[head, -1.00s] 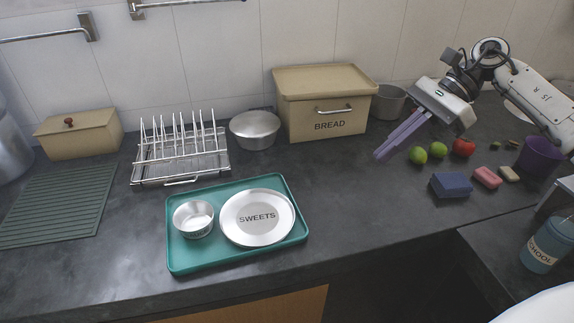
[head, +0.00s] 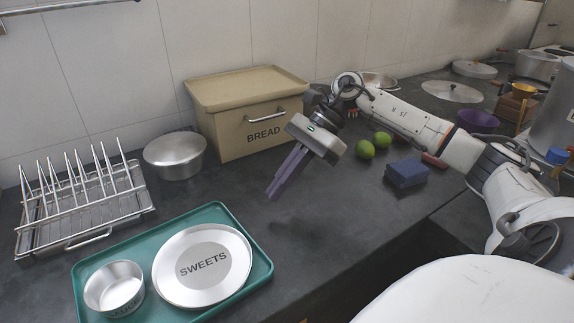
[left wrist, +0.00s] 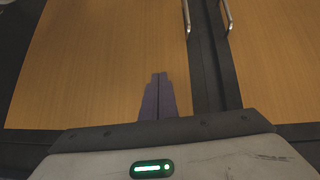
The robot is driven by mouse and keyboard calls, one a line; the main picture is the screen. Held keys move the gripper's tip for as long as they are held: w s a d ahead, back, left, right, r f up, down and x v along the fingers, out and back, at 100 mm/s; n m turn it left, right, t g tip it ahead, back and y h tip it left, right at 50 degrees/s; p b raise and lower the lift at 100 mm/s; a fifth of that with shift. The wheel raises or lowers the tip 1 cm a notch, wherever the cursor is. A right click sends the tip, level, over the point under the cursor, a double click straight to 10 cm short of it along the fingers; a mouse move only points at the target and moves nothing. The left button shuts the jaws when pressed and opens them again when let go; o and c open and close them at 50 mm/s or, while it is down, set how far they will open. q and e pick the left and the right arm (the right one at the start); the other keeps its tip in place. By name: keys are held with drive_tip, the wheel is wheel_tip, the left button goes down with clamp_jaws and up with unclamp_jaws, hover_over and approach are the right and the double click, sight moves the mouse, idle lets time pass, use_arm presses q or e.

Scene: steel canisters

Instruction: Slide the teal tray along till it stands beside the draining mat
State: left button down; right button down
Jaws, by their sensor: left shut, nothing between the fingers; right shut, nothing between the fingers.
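The teal tray (head: 140,248) lies on the dark counter at the lower left of the head view, its near left part cut off by the frame. It carries a steel bowl (head: 114,288) and a round steel lid marked SWEETS (head: 201,265). The draining mat is out of view now. My right gripper (head: 271,194) is shut and empty, held over the counter to the right of and beyond the tray, fingers pointing down and left, apart from it. My left gripper (left wrist: 158,77) shows in the left wrist view, shut and empty, in front of wooden cupboard doors.
A wire rack (head: 85,205) stands left of a steel pot (head: 175,155) and the BREAD box (head: 248,110) along the wall. Limes (head: 366,149) and a blue sponge (head: 406,173) lie to the right. The counter between tray and sponge is clear.

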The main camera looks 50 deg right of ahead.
sight(168, 250)
drive_tip(key=x, duration=0.4)
drive_tip(key=shift+w+a+r+p, duration=0.1)
drive_tip(key=shift+w+a+p, duration=0.1)
drive_tip(key=shift+a, duration=0.4)
drive_tip(key=shift+w+a+r+p, duration=0.1)
drive_tip(key=shift+a+p, duration=0.05)
drive_tip(key=shift+a, duration=0.45)
drive_tip(key=shift+w+a, duration=0.15)
drive_tip(key=shift+a, duration=0.4)
drive_tip(key=shift+a+f, duration=0.1)
drive_tip(key=shift+a, duration=0.1)
drive_tip(key=w+a, duration=0.1)
drive_tip(key=a, duration=0.4)
drive_tip(key=w+a, duration=0.1)
drive_tip(key=a, duration=0.3)
drive_tip(key=w+a, duration=0.1)
drive_tip(key=a, duration=0.4)
drive_tip(key=shift+w+a+b, duration=0.2)
drive_tip(key=shift+a+b, duration=0.1)
